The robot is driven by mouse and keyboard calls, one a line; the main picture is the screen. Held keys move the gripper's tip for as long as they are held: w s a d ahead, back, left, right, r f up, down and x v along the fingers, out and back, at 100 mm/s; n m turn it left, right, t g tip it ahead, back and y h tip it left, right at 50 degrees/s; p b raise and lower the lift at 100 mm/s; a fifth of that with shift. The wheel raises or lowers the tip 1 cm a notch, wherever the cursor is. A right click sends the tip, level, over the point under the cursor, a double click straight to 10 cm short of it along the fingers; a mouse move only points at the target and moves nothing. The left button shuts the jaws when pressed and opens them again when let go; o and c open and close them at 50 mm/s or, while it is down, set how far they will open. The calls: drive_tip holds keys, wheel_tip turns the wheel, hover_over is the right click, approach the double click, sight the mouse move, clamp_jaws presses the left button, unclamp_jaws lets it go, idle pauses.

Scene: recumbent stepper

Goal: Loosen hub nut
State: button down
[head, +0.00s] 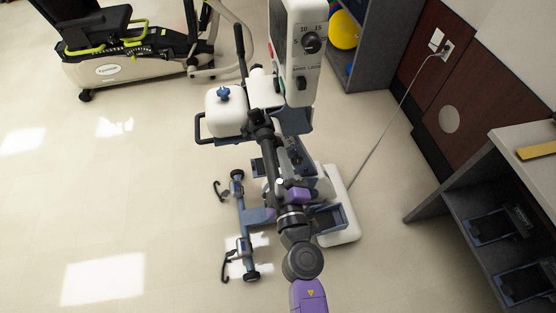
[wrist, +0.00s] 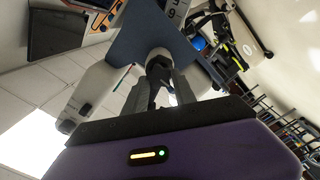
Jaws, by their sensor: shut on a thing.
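The machine (head: 303,40), white and grey with a dial panel on its upright column, stands in the middle of the head view. My arm reaches up to its lower front from the bottom edge. In the wrist view my gripper (wrist: 164,76) has its two dark fingers closed on a small grey part, the hub nut (wrist: 158,54), in front of a blue-grey panel (wrist: 150,32). The fingers cover most of the nut, so its turn and thread are hidden. In the head view the fingertips and the nut are too small and covered to make out.
A recumbent seat machine (head: 110,69) stands at the back left. A power cord (head: 385,125) runs from the wall to the machine's base. A shelf unit (head: 480,165) is at the right. A wheeled foot bar (head: 241,225) lies left of my arm. The floor at the left is clear.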

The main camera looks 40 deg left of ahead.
drive_tip(key=n, duration=1.2)
drive_tip(key=shift+f+n+b, duration=0.3)
drive_tip(key=shift+n, duration=0.1)
idle(0.3)
drive_tip(key=c, duration=1)
unclamp_jaws()
drive_tip(key=shift+p+v, duration=0.4)
drive_tip(key=shift+v, duration=3.55)
